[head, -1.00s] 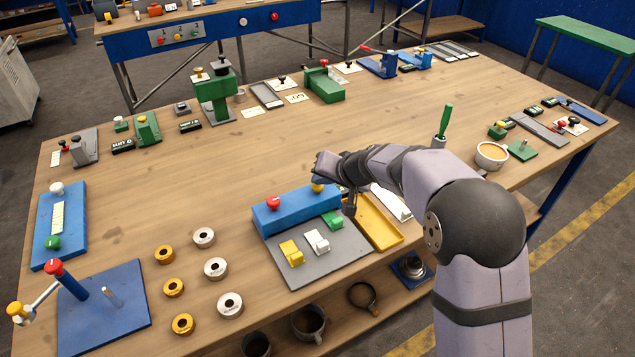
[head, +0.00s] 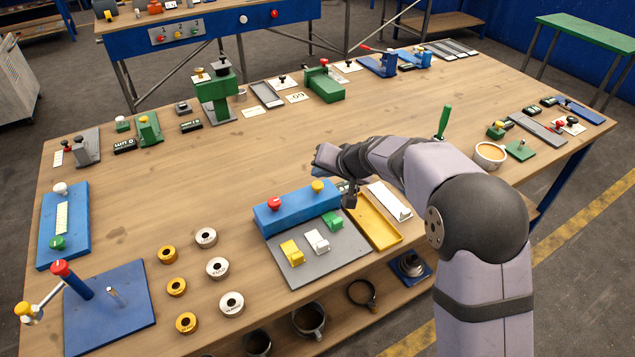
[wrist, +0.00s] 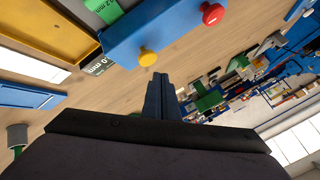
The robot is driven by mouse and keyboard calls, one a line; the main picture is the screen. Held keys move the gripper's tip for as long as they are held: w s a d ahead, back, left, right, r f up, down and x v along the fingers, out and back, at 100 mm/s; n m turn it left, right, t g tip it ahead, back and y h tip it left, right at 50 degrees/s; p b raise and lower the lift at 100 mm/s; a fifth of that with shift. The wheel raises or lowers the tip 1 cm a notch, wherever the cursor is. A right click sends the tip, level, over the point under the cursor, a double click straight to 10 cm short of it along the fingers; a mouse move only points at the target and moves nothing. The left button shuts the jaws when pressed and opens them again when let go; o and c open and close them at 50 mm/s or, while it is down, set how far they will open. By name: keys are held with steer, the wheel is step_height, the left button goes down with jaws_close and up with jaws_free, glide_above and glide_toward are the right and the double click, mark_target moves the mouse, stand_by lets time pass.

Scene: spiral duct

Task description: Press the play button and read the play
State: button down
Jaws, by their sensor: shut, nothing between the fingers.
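A blue box (head: 292,211) carries a red mushroom button (head: 274,203) and a yellow button (head: 317,186). Both buttons show in the wrist view, the yellow one (wrist: 148,57) just beyond the fingertips and the red one (wrist: 212,14) farther right. A small readout (wrist: 100,66) beside the box's end seems to show 0.0 mm in green. My gripper (head: 324,158) is above and behind the yellow button in the head view. Its blue fingers (wrist: 158,88) are shut and empty, apart from the button. Which button is play cannot be read.
Yellow, white and green blocks (head: 317,240) stand on a grey plate (head: 318,268) before the box. The green one is marked 0.2 mm. A yellow tray (head: 372,222) and white plate (head: 390,200) lie right. Several rings (head: 217,267) lie left. Open table lies behind the box.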

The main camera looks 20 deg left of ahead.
mark_target(320, 188)
steer(key=shift+r+p, duration=1.3)
steer(key=shift+r, duration=0.7)
steer(key=s+d+f+g+h, duration=0.3)
steer(key=s+d+f, duration=0.1)
steer(key=s+d, duration=1.2)
steer(key=s+d+f+m+g+h, duration=0.1)
steer(key=s+d+f+g+h, duration=0.1)
steer(key=s+d, duration=1.4)
steer(key=shift+d+f+g+h, duration=0.4)
steer(key=shift+d+f+h, duration=0.1)
steer(key=shift+f+h, duration=0.5)
steer(key=shift+r, duration=0.1)
